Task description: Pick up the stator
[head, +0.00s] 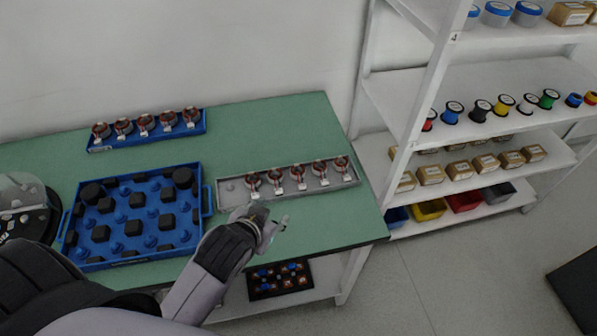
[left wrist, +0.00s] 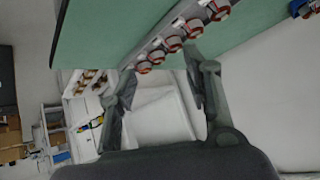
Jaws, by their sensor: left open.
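Several stators with red-brown windings stand in a row in a grey tray (head: 300,195) on the green table; the leftmost stator (head: 253,181) and the rightmost stator (head: 342,164) mark its ends. The tray's left end holds no stator. More stators (head: 145,123) stand in a blue tray (head: 150,138) at the back left. My left gripper (head: 273,228) is open and empty, just in front of the grey tray. In the left wrist view, the open left gripper (left wrist: 162,68) has the row of stators (left wrist: 173,43) beyond its fingertips. My right gripper is not in view.
A large blue crate (head: 203,188) with black blocks and blue pegs is left of the gripper. A round dark device (head: 25,210) stands far left. A white shelf (head: 470,75) with spools, boxes and bins is at right. Green table (head: 270,125) is clear behind the grey tray.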

